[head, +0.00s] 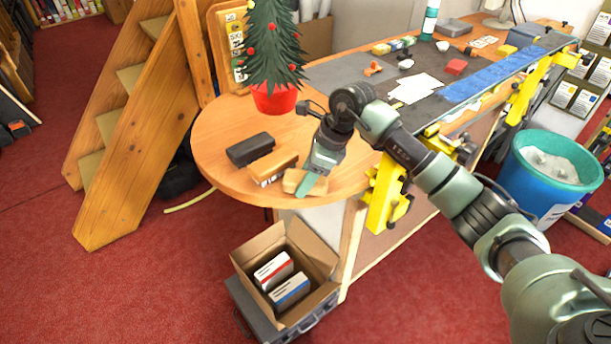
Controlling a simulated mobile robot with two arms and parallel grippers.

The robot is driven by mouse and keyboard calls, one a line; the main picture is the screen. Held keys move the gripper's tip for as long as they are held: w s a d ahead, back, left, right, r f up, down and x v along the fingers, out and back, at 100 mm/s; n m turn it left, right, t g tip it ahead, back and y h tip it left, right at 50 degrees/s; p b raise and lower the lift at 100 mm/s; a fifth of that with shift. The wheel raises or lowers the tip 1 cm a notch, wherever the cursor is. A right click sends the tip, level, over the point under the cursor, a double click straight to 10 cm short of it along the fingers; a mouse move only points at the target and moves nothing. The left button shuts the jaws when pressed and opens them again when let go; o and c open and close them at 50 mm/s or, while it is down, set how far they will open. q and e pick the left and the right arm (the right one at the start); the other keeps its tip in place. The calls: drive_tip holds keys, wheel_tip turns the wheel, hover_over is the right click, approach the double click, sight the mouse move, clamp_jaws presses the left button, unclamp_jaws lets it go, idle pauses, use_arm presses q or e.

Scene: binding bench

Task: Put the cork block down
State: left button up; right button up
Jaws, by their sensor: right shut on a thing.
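The cork block (291,181) is a small tan block near the rounded front edge of the bench (215,150). My right gripper (311,184) reaches down from above and is shut on it. The gripper's fingers cover part of the block, and I cannot tell whether its underside touches the bench top. My left gripper is not in view.
A brown block with a pale label (273,167) and a black block (250,149) lie just left of the cork block. A small tree in a red pot (274,97) stands behind. Yellow clamps (385,195) grip the bench edge at right. An open cardboard box (262,244) stands below.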

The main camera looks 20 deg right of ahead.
drive_tip(key=shift+f, duration=0.15)
drive_tip(key=o, duration=1.2)
drive_tip(key=shift+r, duration=0.3)
drive_tip(key=b+v, duration=0.2)
drive_tip(key=v, duration=0.8)
drive_tip(key=shift+s+d+r, duration=0.15)
drive_tip(key=shift+r, duration=0.05)
drive_tip(key=shift+s+d+r, duration=0.1)
drive_tip(key=shift+d+r, duration=0.15)
drive_tip(key=shift+r, duration=0.3)
